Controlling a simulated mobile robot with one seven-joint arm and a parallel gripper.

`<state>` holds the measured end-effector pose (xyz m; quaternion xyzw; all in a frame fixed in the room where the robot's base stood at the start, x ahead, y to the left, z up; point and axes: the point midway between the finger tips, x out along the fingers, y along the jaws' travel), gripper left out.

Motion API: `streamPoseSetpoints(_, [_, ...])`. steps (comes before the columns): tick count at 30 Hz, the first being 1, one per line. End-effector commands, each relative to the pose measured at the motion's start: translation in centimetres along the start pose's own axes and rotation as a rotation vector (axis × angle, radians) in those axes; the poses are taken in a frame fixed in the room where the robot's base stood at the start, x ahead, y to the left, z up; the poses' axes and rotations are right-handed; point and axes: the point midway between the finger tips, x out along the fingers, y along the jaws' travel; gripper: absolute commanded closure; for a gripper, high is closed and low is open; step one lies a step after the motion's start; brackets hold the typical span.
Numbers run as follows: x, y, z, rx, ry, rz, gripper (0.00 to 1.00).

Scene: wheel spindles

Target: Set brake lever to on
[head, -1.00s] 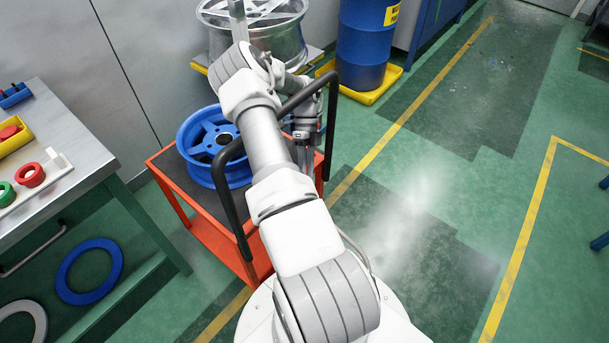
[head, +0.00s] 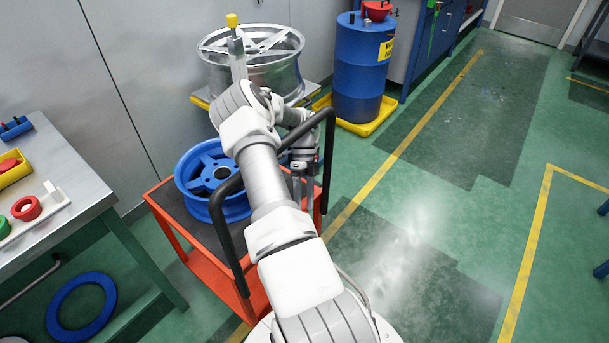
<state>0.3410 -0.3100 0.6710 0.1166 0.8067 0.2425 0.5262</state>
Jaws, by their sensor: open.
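I cannot make out a brake lever with certainty. A grey upright post with a yellow cap (head: 232,22) stands in front of the large silver wheel (head: 285,68); my arm hides its lower part. My gripper (head: 303,200) points down over the right part of the orange cart (head: 205,262), to the right of the blue wheel (head: 190,178). Its two fingers are apart with nothing seen between them. The cart's black handle (head: 228,225) passes close to my arm and partly frames the gripper.
A blue drum (head: 360,75) stands in a yellow tray (head: 352,128) at the back. A steel workbench (head: 60,165) with coloured rings is on the left. A blue ring (head: 58,300) lies below it.

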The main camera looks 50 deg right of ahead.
Motion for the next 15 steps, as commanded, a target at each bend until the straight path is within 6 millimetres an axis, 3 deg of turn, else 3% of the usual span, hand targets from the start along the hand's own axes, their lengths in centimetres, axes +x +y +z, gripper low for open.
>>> streamPoseSetpoints(15, [-10.8, -0.1, -0.1, 0.0, -0.001, -0.005, 0.34])
